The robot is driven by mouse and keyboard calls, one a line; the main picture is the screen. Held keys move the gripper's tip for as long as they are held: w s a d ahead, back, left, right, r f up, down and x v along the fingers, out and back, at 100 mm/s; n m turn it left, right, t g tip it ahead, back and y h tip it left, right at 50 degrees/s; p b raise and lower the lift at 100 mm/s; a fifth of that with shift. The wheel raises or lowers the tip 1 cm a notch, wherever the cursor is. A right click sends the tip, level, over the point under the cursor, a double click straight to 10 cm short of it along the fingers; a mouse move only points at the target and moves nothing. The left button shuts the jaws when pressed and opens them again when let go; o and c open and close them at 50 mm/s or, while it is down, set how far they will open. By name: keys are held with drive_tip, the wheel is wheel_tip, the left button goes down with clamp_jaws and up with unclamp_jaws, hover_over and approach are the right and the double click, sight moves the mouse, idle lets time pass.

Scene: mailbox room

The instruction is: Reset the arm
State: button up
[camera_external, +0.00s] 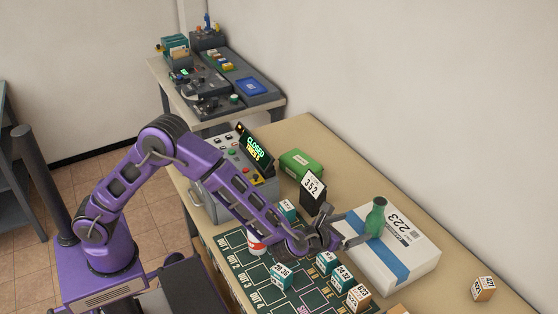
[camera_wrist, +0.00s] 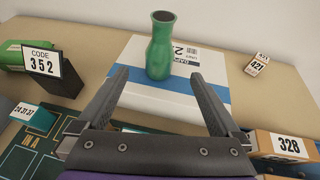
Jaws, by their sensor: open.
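My purple arm reaches over the table from the left. My gripper (camera_external: 338,226) is at its end, beside the white parcel; it also shows in the wrist view (camera_wrist: 165,92). Its two fingers are spread apart with nothing held. A green bottle (camera_external: 376,218) stands upright on the white parcel (camera_external: 415,256) with a blue stripe. In the wrist view the bottle (camera_wrist: 160,48) is ahead of the gap between the fingers, and I cannot tell how near it is. The fingers hide part of the parcel there.
Several small numbered boxes (camera_external: 283,277) sit on the dark green mat (camera_external: 262,300). A control panel (camera_external: 235,170) is left. The table's right part is mostly clear around a small box (camera_external: 483,289).

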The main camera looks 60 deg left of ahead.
drive_tip(key=shift+v, duration=0.8)
drive_tip(key=shift+w+a, duration=0.1)
